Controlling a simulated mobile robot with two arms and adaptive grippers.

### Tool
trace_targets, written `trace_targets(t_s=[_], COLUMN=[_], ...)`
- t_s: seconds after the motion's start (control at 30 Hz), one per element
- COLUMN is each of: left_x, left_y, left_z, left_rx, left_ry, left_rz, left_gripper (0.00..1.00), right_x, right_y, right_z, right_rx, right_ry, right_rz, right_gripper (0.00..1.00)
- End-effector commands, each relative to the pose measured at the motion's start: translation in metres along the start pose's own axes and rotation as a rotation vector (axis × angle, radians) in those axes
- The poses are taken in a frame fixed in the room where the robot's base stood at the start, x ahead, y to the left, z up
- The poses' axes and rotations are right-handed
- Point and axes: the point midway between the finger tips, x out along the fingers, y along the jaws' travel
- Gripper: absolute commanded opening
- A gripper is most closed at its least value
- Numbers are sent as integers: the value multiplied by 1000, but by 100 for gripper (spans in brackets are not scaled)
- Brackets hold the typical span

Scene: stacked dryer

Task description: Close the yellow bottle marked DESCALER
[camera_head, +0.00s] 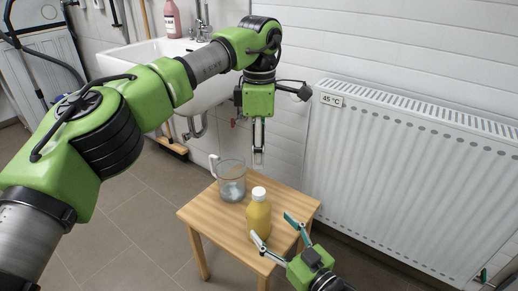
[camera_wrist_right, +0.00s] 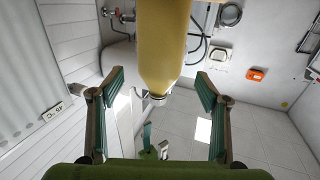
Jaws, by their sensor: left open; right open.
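The yellow bottle (camera_head: 258,217) stands upright on the small wooden table, with a white top (camera_head: 258,193) that looks like a cap; I cannot tell how tightly it sits. No DESCALER lettering is readable. My left gripper (camera_head: 258,163) points down above the bottle top, open and apart from it. My right gripper (camera_head: 274,228) is open low at the bottle's front right, its fingers spread towards the body. In the right wrist view, the bottle (camera_wrist_right: 163,40) appears upside down between the open fingers (camera_wrist_right: 157,90), with gaps on both sides.
A glass jug (camera_head: 232,182) stands on the wooden table (camera_head: 203,213), left of and behind the bottle. A white radiator (camera_head: 410,170) stands at the right. A sink (camera_head: 150,60) with a pink bottle (camera_head: 172,20) is at the back left.

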Motion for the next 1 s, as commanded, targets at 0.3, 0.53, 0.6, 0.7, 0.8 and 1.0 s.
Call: trace_targets(t_s=[0.3,0.53,0.6,0.7,0.8,1.0], left_x=[0,0,0,0,9,63], left_y=[0,0,0,0,-3,-43], left_z=[0,0,0,0,9,90], left_rx=[0,0,0,0,11,66], left_ry=[0,0,0,-1,-26,-278], left_rz=[0,0,0,0,-12,-124], left_gripper=[43,43,43,43,43,43], right_x=[-46,-50,-50,-50,-50,-51], right_y=[0,0,0,0,-1,-8], right_z=[0,-1,0,0,-1,-7], right_rx=[-1,-1,-1,-1,0,5], right_ry=[-1,1,1,1,0,-8], right_rz=[0,0,0,0,1,10], right_gripper=[69,69,69,69,69,69])
